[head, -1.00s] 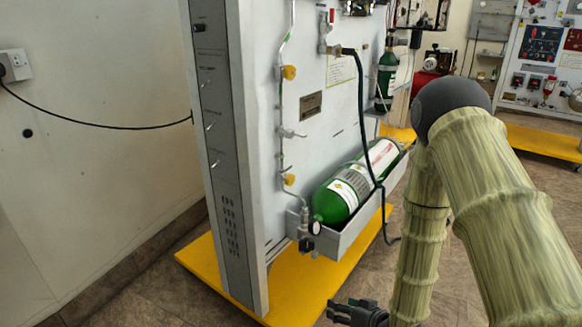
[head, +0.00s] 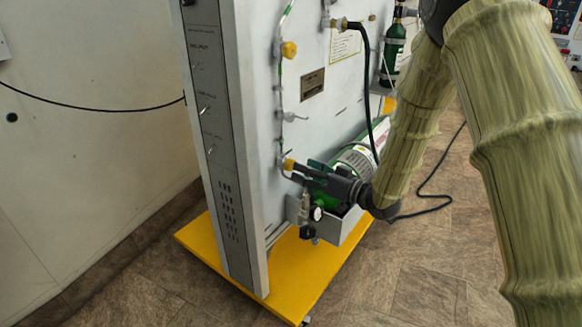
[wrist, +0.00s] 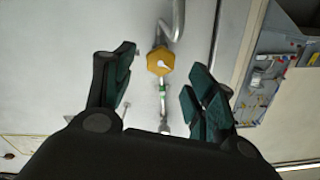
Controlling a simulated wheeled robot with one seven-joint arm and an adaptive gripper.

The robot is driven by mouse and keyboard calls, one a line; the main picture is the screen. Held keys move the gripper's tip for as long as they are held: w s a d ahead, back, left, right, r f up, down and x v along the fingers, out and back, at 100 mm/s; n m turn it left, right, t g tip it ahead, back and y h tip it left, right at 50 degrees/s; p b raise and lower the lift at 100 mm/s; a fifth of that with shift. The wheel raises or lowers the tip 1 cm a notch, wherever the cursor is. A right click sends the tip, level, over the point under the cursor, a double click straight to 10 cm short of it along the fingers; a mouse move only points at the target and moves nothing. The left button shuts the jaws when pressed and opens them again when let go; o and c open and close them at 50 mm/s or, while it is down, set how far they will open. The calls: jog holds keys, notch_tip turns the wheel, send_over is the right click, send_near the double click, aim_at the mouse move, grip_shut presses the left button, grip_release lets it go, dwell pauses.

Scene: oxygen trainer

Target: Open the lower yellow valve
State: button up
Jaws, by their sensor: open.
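The lower yellow valve (head: 288,164) is a small yellow knob on the thin pipe running down the white panel. It also shows in the wrist view as a yellow hexagonal knob (wrist: 159,61) with a pale centre. My gripper (head: 299,170) is right at the valve, coming from the right, with dark green-black fingers. In the wrist view my gripper (wrist: 158,75) is open, one finger on each side of the knob. I cannot tell whether either finger touches it. The fingers partly cover the valve in the head view.
The upper yellow valve (head: 289,50) sits higher on the same pipe. A green cylinder (head: 362,160) lies in a grey tray (head: 350,225) behind my gripper. A black hose (head: 366,100) hangs nearby. The yellow base (head: 290,290) juts out below.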

aim_at(292, 166)
jog(key=shift+b+x, duration=0.45)
jog(key=shift+x, duration=2.3)
jog(key=c, duration=1)
